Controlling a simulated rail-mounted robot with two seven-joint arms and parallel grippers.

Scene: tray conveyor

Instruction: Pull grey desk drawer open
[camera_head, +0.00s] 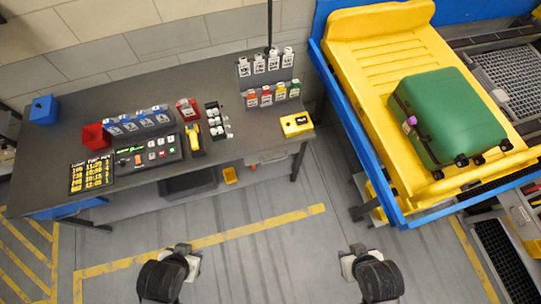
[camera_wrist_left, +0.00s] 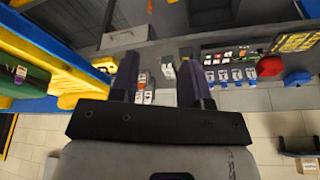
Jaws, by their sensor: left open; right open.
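The grey desk (camera_head: 140,95) stands against the wall in the head view. A grey drawer front (camera_head: 268,156) shows under its right end, partly hidden below the desk top, and looks closed. In the left wrist view what looks like the same drawer (camera_wrist_left: 124,38) is upside down, beyond the fingers. My left gripper (camera_head: 192,262) is in front of the desk, over the floor, well apart from the drawer. In the left wrist view its two fingers (camera_wrist_left: 157,80) are spread with nothing between them. My right gripper (camera_head: 347,262) is open and empty, also over the floor.
A blue drawer (camera_head: 70,208) is under the desk's left end. A yellow box (camera_head: 296,124) sits on the desk's right corner. A yellow tray (camera_head: 365,60) with a green suitcase (camera_head: 450,115) lies on the blue-edged conveyor at right. The floor before the desk is clear.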

